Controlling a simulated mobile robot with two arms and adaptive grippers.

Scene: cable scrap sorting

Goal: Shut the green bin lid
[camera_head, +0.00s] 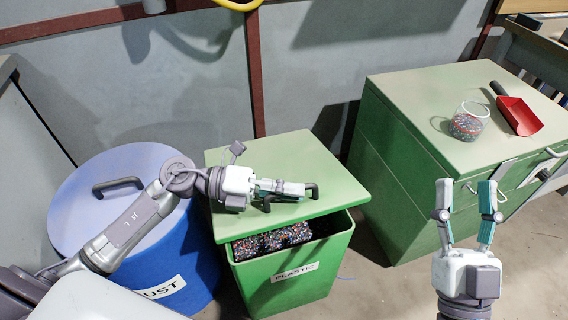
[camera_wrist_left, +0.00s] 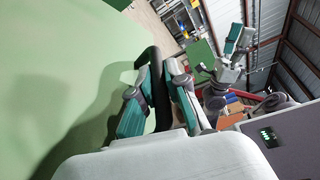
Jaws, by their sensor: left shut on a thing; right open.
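The green bin (camera_head: 290,286) stands on the floor with a white PLASTIC label on its front. Its green lid (camera_head: 324,164) lies over the back of the opening, with the front part uncovered. Mixed coloured granules (camera_head: 272,240) show in that gap. My left gripper (camera_head: 300,189) is shut on the lid's black handle (camera_head: 312,187). In the left wrist view the dark handle (camera_wrist_left: 150,65) runs between the fingers (camera_wrist_left: 158,98), above the pale green lid surface (camera_wrist_left: 60,60). My right gripper (camera_head: 466,190) is open and empty, to the right of the bin.
A blue bin (camera_head: 170,265) with a closed lid and black handle stands close on the left. A green cabinet (camera_head: 400,150) stands at right, with a jar of granules (camera_head: 468,122) and a red scoop (camera_head: 518,114) on top. A grey wall is behind.

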